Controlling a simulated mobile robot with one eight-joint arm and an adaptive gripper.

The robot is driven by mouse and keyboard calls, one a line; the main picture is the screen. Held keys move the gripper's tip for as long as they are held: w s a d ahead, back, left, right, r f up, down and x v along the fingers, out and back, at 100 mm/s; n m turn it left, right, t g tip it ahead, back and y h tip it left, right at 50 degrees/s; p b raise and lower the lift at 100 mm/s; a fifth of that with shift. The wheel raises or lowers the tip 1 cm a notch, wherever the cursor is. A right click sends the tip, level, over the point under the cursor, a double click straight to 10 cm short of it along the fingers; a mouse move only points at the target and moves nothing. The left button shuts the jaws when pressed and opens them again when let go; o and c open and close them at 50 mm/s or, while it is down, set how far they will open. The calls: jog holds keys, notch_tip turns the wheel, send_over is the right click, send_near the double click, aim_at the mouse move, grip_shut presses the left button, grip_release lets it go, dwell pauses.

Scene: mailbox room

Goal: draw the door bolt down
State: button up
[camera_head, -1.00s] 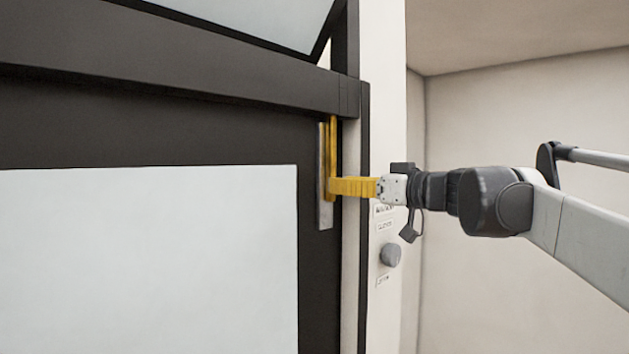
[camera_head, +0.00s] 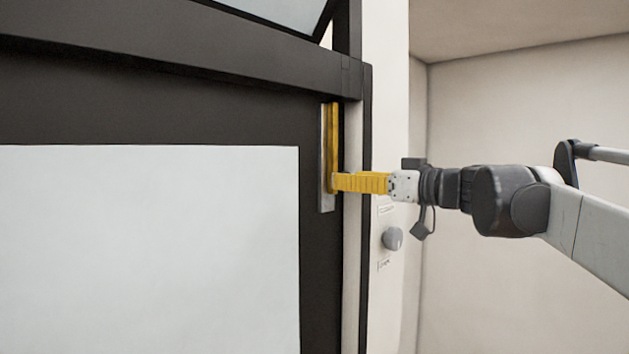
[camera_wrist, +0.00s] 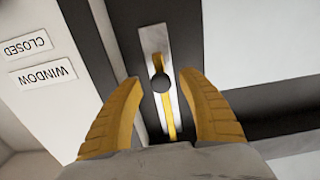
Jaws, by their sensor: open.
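The door bolt is a yellow strip (camera_head: 333,140) on an upright grey metal plate (camera_head: 327,203) at the right edge of the dark door frame. In the wrist view, which is upside down, the bolt has a dark round knob (camera_wrist: 160,83) over the grey plate (camera_wrist: 153,38), with yellow showing on both sides of it. My gripper (camera_head: 338,182) reaches in from the right at the plate's lower part. In the wrist view my gripper (camera_wrist: 160,80) is open, with one yellow finger on each side of the knob. Gaps show between fingers and knob; contact is not visible.
A white post (camera_head: 384,110) with small labels and a grey round knob (camera_head: 392,238) stands right of the door. The wrist view shows labels reading CLOSED (camera_wrist: 26,46) and WINDOW (camera_wrist: 42,74). A tilted pane (camera_head: 275,12) hangs above the dark rail.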

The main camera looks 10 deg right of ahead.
jog(key=v, duration=1)
jog(key=shift+s, duration=0.25)
jog(key=s+a+f+m+g+h+b, duration=0.1)
jog(key=s+a+f+g+b, duration=0.15)
jog(key=f+b, duration=0.7)
jog(key=s+a+f+m+g+h+b, duration=0.1)
jog(key=s+a+f+b, duration=0.2)
jog(key=f, duration=1.3)
jog(key=s+a+f+m+g+h+b, duration=0.1)
jog(key=s+a+f+g+h+b, duration=0.2)
jog(key=f, duration=1)
jog(key=s+f+m+h+b, duration=0.1)
jog(key=s+f+b, duration=0.3)
jog(key=f, duration=0.9)
jog(key=s+d+f+m+h+b, duration=0.1)
jog(key=s+f+b, duration=0.3)
jog(key=f+b, duration=0.4)
jog(key=s+f+m+h+b, duration=0.2)
jog(key=f+b, duration=0.5)
jog(key=f, duration=1)
jog(key=shift+s+d+f+g+h, duration=0.35)
jog(key=shift+s+d+g+h, duration=0.1)
jog(key=shift+s+h, duration=0.4)
